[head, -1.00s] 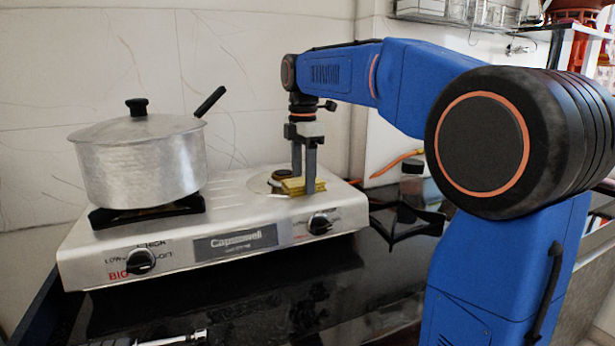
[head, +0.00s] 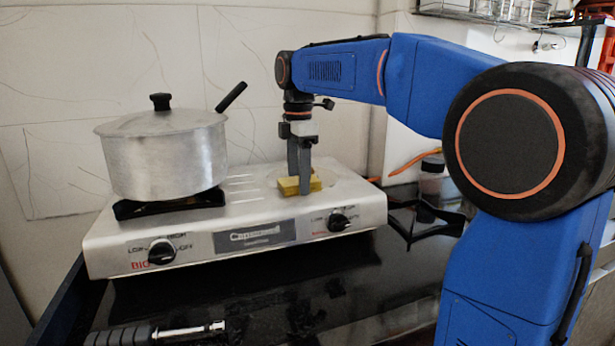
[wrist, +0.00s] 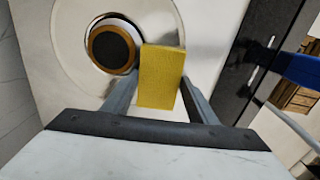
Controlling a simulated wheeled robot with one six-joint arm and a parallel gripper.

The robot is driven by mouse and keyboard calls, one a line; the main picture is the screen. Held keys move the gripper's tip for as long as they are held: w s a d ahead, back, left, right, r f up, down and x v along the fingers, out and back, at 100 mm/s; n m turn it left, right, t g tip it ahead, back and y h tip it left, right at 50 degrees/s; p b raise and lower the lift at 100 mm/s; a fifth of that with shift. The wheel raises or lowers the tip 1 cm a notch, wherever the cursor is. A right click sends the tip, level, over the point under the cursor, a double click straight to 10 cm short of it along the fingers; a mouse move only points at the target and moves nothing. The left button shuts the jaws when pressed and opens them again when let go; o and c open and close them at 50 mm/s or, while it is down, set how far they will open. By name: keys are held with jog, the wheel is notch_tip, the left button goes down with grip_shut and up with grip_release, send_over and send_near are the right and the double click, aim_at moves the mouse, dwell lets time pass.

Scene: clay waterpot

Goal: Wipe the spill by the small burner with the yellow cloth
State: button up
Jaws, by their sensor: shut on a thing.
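My gripper (head: 302,192) points down over the right side of the stove top, with its fingers shut on the yellow cloth (head: 287,186). The cloth is a small thick folded block, low at the stove surface; I cannot tell if it touches. In the wrist view the cloth (wrist: 161,75) sits between the fingers, right beside the small burner (wrist: 112,48), a dark round cap with a brass rim. In the head view the cloth and fingers hide most of that burner. I cannot clearly make out the spill; the cloth may cover part of it.
A lidded metal pot (head: 165,160) stands on the left burner, its handle pointing toward my gripper. The stove (head: 130,240) has a front knob (head: 338,222) below the cloth. A black pan support (head: 425,218) and a jar (head: 432,178) stand to the right. A black-handled tool (head: 150,333) lies in front.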

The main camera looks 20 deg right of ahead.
jog(key=shift+a, duration=0.45)
jog(key=shift+r, duration=0.1)
jog(key=shift+d+r, duration=0.1)
jog(key=shift+r, duration=2.85)
notch_tip(320, 180, up, 3)
